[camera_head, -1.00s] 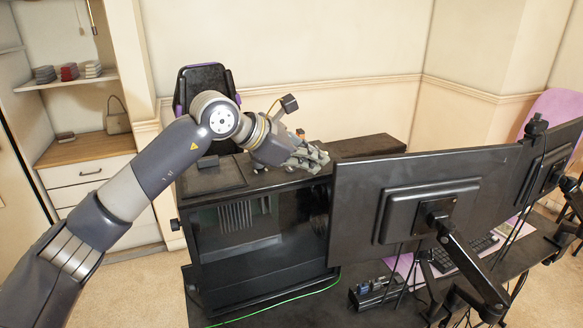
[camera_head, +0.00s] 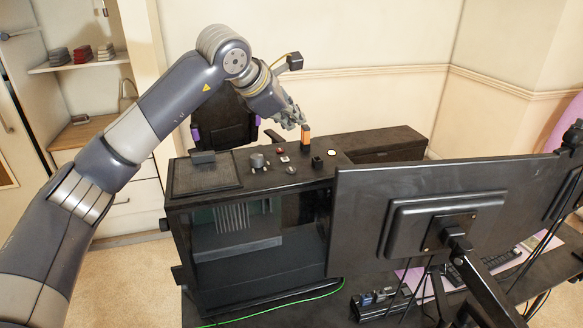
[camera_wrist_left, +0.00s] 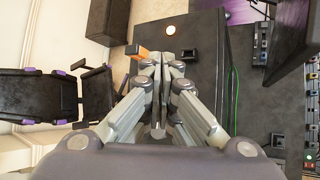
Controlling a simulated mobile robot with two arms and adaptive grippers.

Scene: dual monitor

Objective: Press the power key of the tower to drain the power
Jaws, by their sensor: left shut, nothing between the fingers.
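The black tower (camera_head: 255,205) with a glass side stands at centre in the head view. Its top carries several small controls: an orange upright block (camera_head: 306,136), a red button (camera_head: 280,150), a grey knob (camera_head: 257,160), a black square socket-like piece (camera_head: 317,162) and a pale glowing round button (camera_head: 332,152). I cannot tell which is the power key. My left gripper (camera_head: 302,123) is shut and empty, above the tower's rear edge near the orange block. In the left wrist view its fingertips (camera_wrist_left: 161,60) overlap the orange block (camera_wrist_left: 139,50); the glowing button (camera_wrist_left: 170,29) shows beyond. My right gripper is not in view.
A large black monitor (camera_head: 420,220) on an arm stands right of the tower. A dark low cabinet (camera_head: 385,142) is behind, and a black chair (camera_head: 225,122) stands behind the tower. A green cable (camera_head: 270,307) runs along the desk in front.

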